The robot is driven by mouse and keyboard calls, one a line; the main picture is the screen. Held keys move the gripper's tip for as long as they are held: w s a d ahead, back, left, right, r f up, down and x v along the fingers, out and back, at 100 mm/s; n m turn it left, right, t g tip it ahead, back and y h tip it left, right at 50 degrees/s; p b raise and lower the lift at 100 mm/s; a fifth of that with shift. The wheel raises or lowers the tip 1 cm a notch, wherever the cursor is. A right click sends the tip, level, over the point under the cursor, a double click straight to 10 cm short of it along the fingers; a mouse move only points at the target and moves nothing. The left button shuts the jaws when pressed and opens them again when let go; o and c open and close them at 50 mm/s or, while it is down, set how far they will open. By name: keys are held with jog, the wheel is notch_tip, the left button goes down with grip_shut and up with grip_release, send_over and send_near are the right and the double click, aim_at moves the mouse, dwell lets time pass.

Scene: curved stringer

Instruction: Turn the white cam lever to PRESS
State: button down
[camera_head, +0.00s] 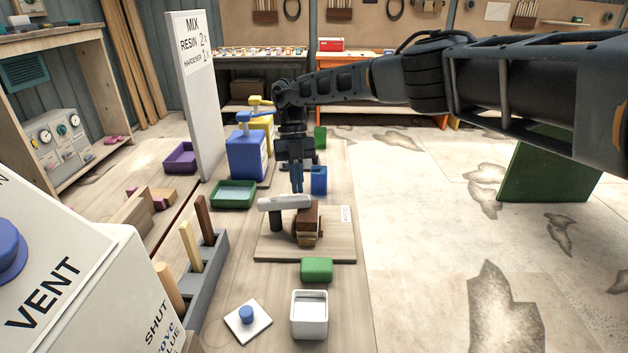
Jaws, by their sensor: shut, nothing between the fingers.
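The white cam lever (284,202) lies roughly level across the top of a small fixture on a wooden board (336,247). A dark post stands under its left part, and a brown wooden block (308,222) is at its right end. I cannot tell whether the fingertips touch the lever.
A blue cup (319,180) stands close to the right of my gripper. A blue pump bottle (247,152) and green tray (233,194) are to the left. A green block (317,269) and white cup (309,314) are in front. A grey rack (207,280) holds upright sticks.

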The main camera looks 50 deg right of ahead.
jog(key=shift+s, duration=0.35)
jog(key=shift+s+a, duration=0.1)
dwell(0.6)
